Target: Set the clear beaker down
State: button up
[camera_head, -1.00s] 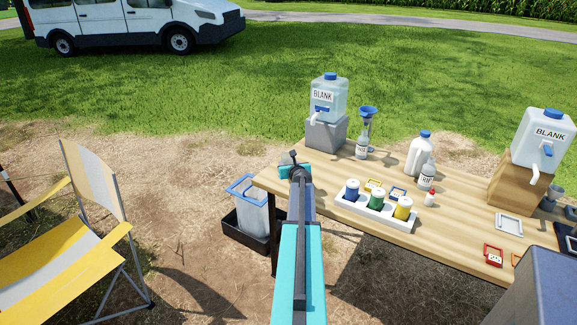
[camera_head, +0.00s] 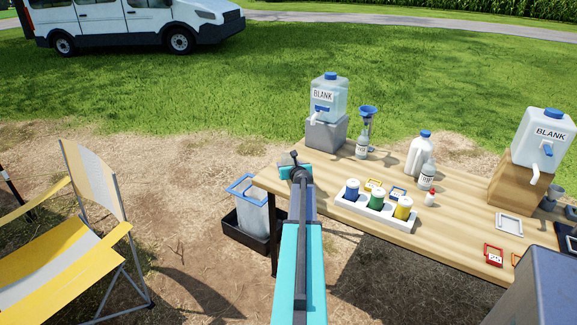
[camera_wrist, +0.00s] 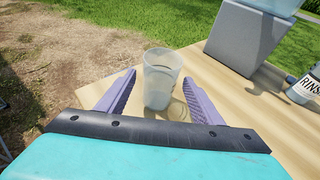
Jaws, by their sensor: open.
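The clear beaker (camera_wrist: 161,80) stands upright on the wooden table (camera_wrist: 235,110), near its left end, in the wrist view. My gripper (camera_wrist: 162,82) is open, with one purple finger on each side of the beaker. In the head view my arm hides the beaker and the fingers.
A grey block (camera_head: 326,133) bearing a BLANK container (camera_head: 327,98) stands behind the beaker. A rinse bottle (camera_wrist: 304,88) is to the right. A white rack (camera_head: 375,212) of bottles sits near the front edge. A bucket (camera_head: 252,215) stands left of the table.

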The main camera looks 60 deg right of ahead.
jog(key=v, duration=1)
jog(key=shift+s+a+b, duration=0.15)
jog(key=shift+a+b, duration=0.05)
jog(key=shift+b, duration=0.1)
dwell(0.8)
